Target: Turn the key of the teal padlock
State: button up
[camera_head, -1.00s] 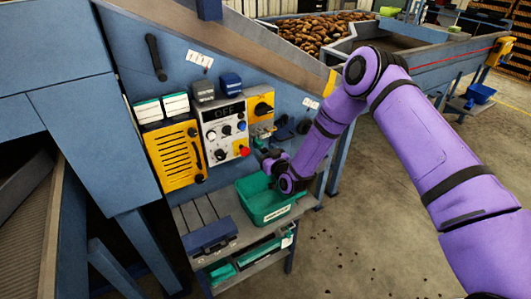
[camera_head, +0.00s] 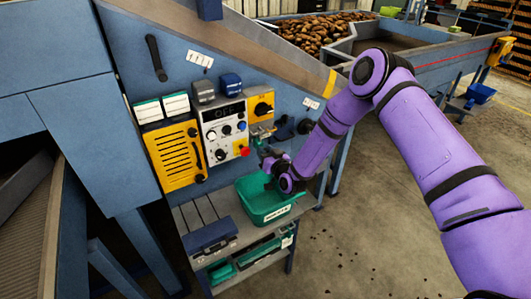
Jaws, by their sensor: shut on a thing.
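My gripper (camera_head: 265,161) is small in the head view, at the end of my purple arm, just below and right of the control panel. It is shut, with its fingertips pointing left toward the panel's lower right edge. The teal padlock and its key are too small and too covered by my gripper to make out clearly. Small greenish metal parts (camera_head: 262,131) show just above my gripper, under the yellow switch box (camera_head: 261,107). What lies between the fingers looks to be at the key's place, but its turn angle cannot be seen.
The grey control panel (camera_head: 211,116) with knobs and a red button (camera_head: 245,152) is close on the left, beside a yellow vented box (camera_head: 165,163). A green bin (camera_head: 268,217) stands on the bench right below my gripper. Open floor lies to the right.

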jog(key=m, duration=0.4)
jog(key=shift+d+m, duration=0.1)
jog(key=shift+m, duration=0.2)
jog(key=m, duration=0.3)
jog(key=shift+m, duration=0.4)
jog(key=m, duration=0.4)
jog(key=shift+f, duration=0.1)
jog(key=shift+m, duration=1.6)
jog(key=o, duration=0.9)
jog(key=v, duration=1)
jog(key=shift+s+d, duration=0.1)
jog(key=shift+s, duration=0.25)
